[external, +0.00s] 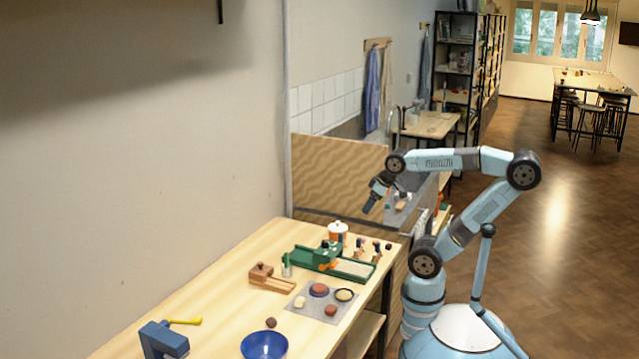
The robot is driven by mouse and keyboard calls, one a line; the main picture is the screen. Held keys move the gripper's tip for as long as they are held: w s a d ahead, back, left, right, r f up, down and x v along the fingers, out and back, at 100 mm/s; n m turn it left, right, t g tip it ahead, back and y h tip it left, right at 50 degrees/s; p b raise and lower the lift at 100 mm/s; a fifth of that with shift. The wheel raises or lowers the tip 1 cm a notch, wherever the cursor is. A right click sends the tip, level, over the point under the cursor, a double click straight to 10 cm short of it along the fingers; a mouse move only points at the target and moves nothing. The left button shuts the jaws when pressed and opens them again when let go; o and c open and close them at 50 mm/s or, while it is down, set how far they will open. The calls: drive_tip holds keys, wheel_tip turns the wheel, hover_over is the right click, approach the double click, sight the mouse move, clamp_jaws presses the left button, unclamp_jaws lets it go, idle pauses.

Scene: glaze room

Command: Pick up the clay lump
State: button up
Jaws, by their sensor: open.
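My gripper (368,208) is open and empty, pointing down, high above the far right end of the table and apart from everything on it. A small dark brown lump (271,322) lies on the bare table, just behind a blue bowl. A reddish-brown lump (330,310) and a cream lump (299,302) lie on a grey mat (314,314). I cannot tell for sure which of these is the clay lump.
The blue bowl (264,346) is at the front. The table's left middle is clear.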

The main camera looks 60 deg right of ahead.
drive_tip(key=w+a+r+n+g, duration=0.1)
drive_tip(key=w+a+r+n, duration=0.1)
drive_tip(key=w+a+n, duration=0.65)
drive_tip(key=n+g, duration=0.4)
drive_tip(key=n, duration=1.9)
hover_over(272, 319)
drive_tip(key=shift+m, duration=0.25)
drive_tip(key=f, duration=2.3)
drive_tip(key=shift+s+a, duration=0.1)
drive_tip(key=shift+a, duration=0.3)
drive_tip(key=shift+d+f, duration=0.15)
drive_tip(key=shift+f, duration=1.3)
drive_tip(key=shift+d+f, duration=0.1)
drive_tip(key=shift+f, duration=1.3)
drive_tip(key=shift+c, duration=0.3)
